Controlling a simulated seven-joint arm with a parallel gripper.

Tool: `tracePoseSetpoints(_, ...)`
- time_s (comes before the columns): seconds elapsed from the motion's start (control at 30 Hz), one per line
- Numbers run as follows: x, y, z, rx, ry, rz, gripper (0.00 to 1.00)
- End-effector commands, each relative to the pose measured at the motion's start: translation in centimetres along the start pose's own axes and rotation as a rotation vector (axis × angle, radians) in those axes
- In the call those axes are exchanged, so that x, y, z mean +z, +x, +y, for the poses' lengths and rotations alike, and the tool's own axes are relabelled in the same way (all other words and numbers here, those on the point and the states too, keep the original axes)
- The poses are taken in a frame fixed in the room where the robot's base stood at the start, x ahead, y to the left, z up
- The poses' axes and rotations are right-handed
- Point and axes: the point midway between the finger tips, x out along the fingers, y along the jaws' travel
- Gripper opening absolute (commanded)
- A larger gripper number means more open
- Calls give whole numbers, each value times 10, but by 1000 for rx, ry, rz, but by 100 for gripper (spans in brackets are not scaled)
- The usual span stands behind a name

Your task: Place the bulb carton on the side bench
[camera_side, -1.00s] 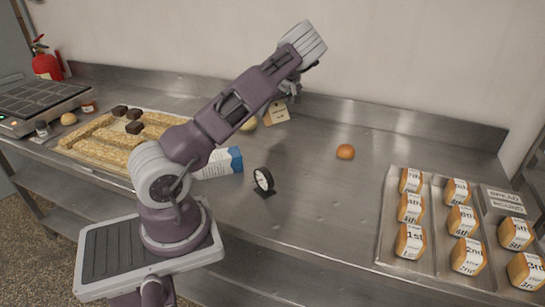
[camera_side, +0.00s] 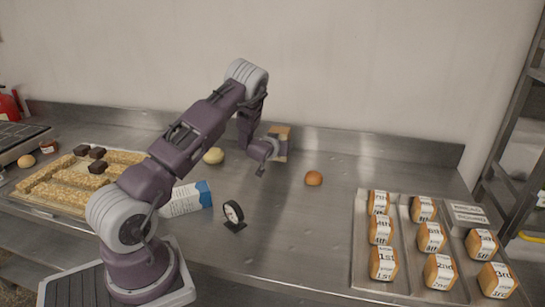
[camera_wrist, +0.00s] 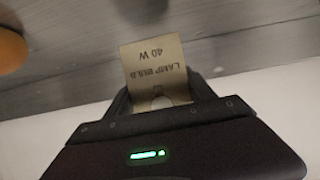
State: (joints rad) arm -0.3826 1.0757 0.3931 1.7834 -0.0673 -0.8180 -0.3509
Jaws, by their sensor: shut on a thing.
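The bulb carton is a small tan box marked LAMP BULB 40 W, upside down in the wrist view (camera_wrist: 155,65). My gripper (camera_wrist: 162,90) is shut on it, with a dark finger on each side. In the side view the carton (camera_side: 284,138) is near the back wall, beside my gripper (camera_side: 272,150), which is partly hidden by my own wrist. I cannot tell whether the carton touches the steel bench (camera_side: 300,225). I cannot tell which surface is the side bench.
A tray (camera_side: 362,245) of numbered loaves is at right, beside a metal rack (camera_side: 508,165).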

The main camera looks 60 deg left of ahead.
Motion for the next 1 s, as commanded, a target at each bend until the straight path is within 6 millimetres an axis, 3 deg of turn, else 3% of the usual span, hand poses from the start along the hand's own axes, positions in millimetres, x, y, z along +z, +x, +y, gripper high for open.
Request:
tracePoseSetpoints(0.13,22,9,0,0,1,-1,16)
tracePoseSetpoints(0.47,25,10,0,-1,0,0,16)
tracePoseSetpoints(0.5,24,10,0,-1,0,0,71)
tracePoseSetpoints(0.57,24,10,0,-1,0,0,83)
tracePoseSetpoints(0.9,22,9,0,-1,0,0,85)
tracePoseSetpoints(1.0,23,-2,0,-2,0,-3,85)
